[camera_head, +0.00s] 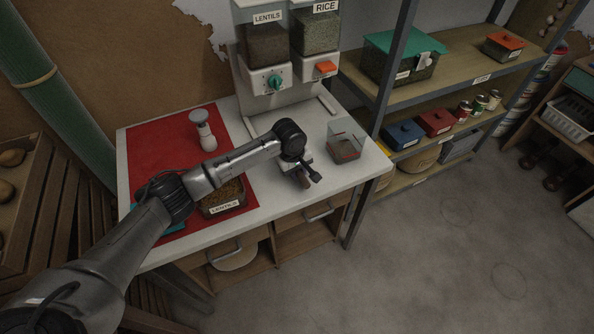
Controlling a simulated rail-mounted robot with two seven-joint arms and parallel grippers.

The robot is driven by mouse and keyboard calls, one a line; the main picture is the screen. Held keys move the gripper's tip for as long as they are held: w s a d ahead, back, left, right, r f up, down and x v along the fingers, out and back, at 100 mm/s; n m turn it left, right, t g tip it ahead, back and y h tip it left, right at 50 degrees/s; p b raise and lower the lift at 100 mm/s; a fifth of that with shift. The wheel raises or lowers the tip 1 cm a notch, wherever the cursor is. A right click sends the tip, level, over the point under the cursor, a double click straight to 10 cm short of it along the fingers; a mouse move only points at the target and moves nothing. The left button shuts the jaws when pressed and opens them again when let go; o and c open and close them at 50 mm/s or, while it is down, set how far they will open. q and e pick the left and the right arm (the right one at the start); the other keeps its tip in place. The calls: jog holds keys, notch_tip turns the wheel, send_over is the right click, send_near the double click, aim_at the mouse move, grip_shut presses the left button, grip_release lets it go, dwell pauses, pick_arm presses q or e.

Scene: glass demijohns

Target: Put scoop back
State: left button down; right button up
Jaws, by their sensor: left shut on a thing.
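My left gripper (305,179) hangs over the right part of the white table, pointing down. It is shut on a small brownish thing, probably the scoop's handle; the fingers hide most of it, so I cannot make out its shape. A clear container labelled LENTILS (226,208) stands on the red mat, partly behind my left arm. A clear square container with red lines (344,150) stands to the right of the gripper, apart from it. My right gripper is out of view.
A dispenser with lentils (266,46) and rice (317,33) stands at the table's back. A white object with a grey top (202,129) stands on the red mat (150,150). A shelf rack (440,75) with boxes and cans is at the right. The floor in front of it is clear.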

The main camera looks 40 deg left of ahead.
pick_arm(q)
jog(key=c, duration=1.4)
grip_release()
jog(key=shift+f, duration=0.2)
jog(key=o, duration=0.4)
jog(key=shift+o, duration=0.2)
jog(key=shift+r, duration=0.1)
notch_tip(320, 180, up, 12)
jog(key=s+p, duration=0.1)
jog(key=p, duration=0.2)
jog(key=shift+s+a, duration=0.3)
jog(key=shift+a, duration=0.05)
